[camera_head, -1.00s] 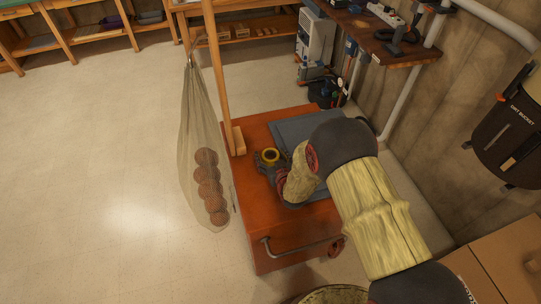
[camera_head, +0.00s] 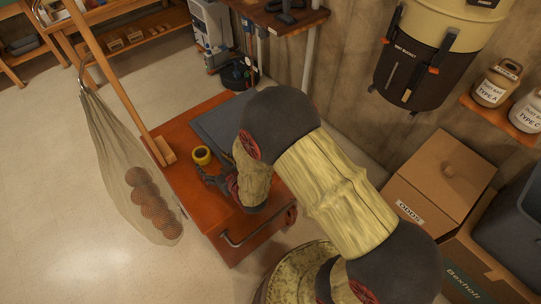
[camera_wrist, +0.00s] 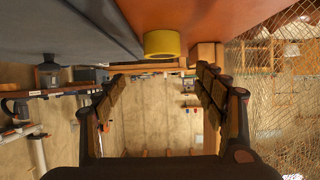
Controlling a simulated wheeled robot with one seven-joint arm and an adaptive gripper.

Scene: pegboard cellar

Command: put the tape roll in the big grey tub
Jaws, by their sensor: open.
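The yellow tape roll (camera_head: 202,155) lies on the orange cart top (camera_head: 185,128), beside a dark grey mat. It shows at the top of the wrist view (camera_wrist: 162,44), beyond and between my fingertips in the picture. My gripper (camera_head: 208,174) is open and empty, just on the near side of the roll, and appears apart from it. Both fingers are spread in the wrist view (camera_wrist: 160,78). A big dark grey tub (camera_head: 512,235) stands at the right edge of the head view, partly cut off. Its inside is mostly hidden.
A net bag of brown balls (camera_head: 150,205) hangs left of the cart, by a wooden post (camera_head: 120,85). Cardboard boxes (camera_head: 440,175) stand between cart and tub. A dirt bucket (camera_head: 425,60) hangs on the wall. The floor at left is clear.

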